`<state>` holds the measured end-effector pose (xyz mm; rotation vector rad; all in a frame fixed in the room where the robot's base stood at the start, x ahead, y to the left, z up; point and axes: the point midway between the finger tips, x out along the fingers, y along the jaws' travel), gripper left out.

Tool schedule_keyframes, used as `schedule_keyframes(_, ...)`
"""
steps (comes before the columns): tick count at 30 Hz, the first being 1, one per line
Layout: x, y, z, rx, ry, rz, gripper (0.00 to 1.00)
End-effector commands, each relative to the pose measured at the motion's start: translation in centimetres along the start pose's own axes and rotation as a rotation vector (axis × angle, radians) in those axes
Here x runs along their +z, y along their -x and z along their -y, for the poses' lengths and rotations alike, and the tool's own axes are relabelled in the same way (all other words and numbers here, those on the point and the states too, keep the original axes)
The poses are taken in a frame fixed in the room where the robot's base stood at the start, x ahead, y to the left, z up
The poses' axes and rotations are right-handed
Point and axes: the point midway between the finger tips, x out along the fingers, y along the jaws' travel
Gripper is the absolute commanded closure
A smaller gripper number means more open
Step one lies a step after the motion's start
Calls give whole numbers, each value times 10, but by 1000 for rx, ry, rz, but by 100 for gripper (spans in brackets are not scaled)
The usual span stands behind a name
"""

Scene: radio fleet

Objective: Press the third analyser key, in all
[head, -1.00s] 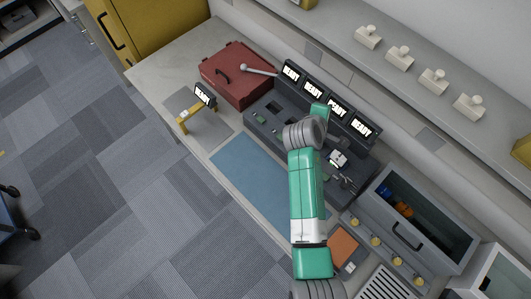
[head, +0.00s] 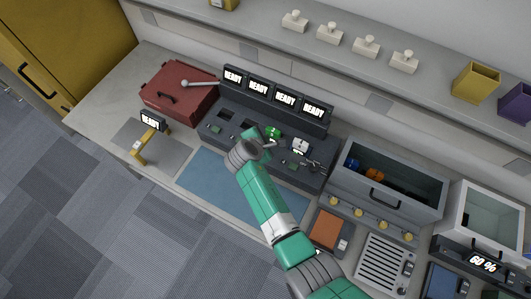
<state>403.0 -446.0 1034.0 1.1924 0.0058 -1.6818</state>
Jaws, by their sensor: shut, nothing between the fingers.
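The analyser (head: 210,132) is a long dark console against the wall, with several lit READY screens (head: 285,98) along its back. Its deck has a row of bays; a green item (head: 273,132) is in the third from the left and a white item (head: 300,146) in the fourth. Small green keys lie along the front, one at the left (head: 216,130) and one at the right (head: 293,165). My gripper (head: 266,147) is shut and empty, low over the console in front of the third bay. My wrist hides the third key, so I cannot tell whether they touch.
A red case (head: 180,92) with a lever beside it stands left of the console. A small stand (head: 145,150) shows READY. A blue mat (head: 205,180) lies in front. An open grey drawer box (head: 390,185) and orange pad (head: 330,228) are at right.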

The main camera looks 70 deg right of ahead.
Motion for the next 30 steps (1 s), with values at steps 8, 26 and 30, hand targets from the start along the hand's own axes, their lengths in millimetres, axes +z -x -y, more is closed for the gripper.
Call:
schedule_keyframes(8,-23,-30,22,0,0,-1,100)
schedule_keyframes(26,-40,-55,40,1,-1,0,100)
schedule_keyframes(30,-40,-55,40,1,-1,0,100)
